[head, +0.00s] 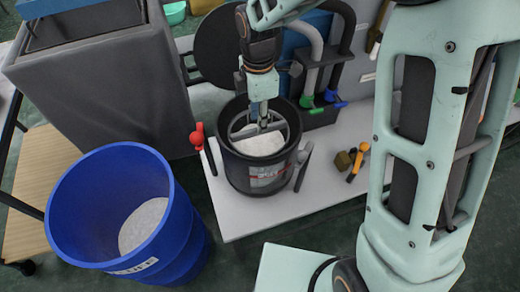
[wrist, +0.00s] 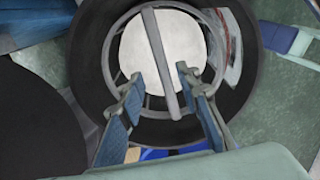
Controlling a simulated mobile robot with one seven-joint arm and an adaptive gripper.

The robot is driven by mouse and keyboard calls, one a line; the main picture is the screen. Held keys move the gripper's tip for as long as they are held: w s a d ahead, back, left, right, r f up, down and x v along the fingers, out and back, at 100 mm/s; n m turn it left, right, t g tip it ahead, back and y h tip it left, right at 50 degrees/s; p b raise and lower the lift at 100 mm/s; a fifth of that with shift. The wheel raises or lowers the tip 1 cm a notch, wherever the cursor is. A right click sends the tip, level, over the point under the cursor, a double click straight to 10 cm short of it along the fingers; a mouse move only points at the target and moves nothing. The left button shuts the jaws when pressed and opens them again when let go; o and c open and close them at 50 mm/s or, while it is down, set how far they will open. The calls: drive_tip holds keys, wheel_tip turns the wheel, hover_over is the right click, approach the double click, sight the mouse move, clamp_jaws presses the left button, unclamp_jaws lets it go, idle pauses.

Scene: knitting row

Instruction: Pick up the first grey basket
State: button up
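A dark grey, round basket (head: 255,176) stands upright on a white low platform in the head view. It has a lighter grey rim ring, a bar-like handle across its mouth, a white round surface inside and a label on its front. In the wrist view, the basket (wrist: 91,75) fills the upper middle, with its handle bar (wrist: 160,55) crossing the white disc. My gripper (head: 263,124) points down into the basket's mouth. In the wrist view, the gripper's (wrist: 159,75) two fingers are apart, one on each side of the bar. Contact with the bar cannot be told.
A blue basket (head: 190,222) stands at left, near a grey box-like block (head: 105,85). Red-topped (head: 197,138) and grey upright pieces flank the grey basket closely. Small yellow and olive items (head: 350,163) lie to its right. A dark round panel (head: 215,50) stands behind.

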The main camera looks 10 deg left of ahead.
drive_tip(key=f, duration=0.6)
drive_tip(key=shift+s, duration=0.25)
clamp_jaws()
drive_tip(key=shift+r, duration=0.1)
